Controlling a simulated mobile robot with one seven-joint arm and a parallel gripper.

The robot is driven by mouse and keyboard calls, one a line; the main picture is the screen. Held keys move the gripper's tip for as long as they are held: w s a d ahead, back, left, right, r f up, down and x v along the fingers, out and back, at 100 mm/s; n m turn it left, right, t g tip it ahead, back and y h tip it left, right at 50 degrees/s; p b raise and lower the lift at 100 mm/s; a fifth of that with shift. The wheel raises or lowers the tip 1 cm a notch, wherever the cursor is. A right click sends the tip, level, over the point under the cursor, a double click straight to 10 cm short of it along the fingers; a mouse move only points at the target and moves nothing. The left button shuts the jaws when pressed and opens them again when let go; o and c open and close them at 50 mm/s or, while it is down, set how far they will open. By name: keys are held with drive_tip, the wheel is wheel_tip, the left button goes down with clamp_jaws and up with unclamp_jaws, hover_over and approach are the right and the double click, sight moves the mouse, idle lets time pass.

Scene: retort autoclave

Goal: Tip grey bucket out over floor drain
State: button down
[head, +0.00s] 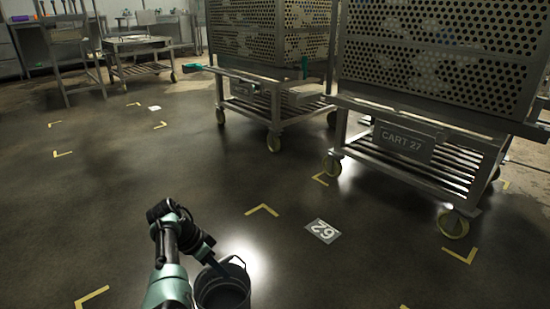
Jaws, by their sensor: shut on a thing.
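The grey bucket (223,297) is at the bottom of the head view, left of centre, and the picture's lower edge cuts it off. Its open mouth faces up and it looks roughly upright. The inside is dark and I cannot tell what it holds. The fingertips are small and partly lost against the rim. I cannot tell whether the bucket touches the floor. No floor drain can be made out in this view.
Two wheeled carts with perforated baskets stand at the back right; the nearer has a "CART 27" plate (403,143). A floor marker reading 62 (323,231) lies among yellow corner marks. A low trolley (140,60) and benches stand back left. The left and middle floor is open.

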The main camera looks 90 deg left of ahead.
drive_tip(key=shift+d+f, duration=0.1)
drive_tip(key=shift+f, duration=0.05)
drive_tip(key=c, duration=0.7)
unclamp_jaws()
drive_tip(key=shift+c, duration=0.2)
drive_tip(key=p+v, duration=0.9)
drive_tip(key=v, duration=0.4)
drive_tip(key=shift+p, duration=0.4)
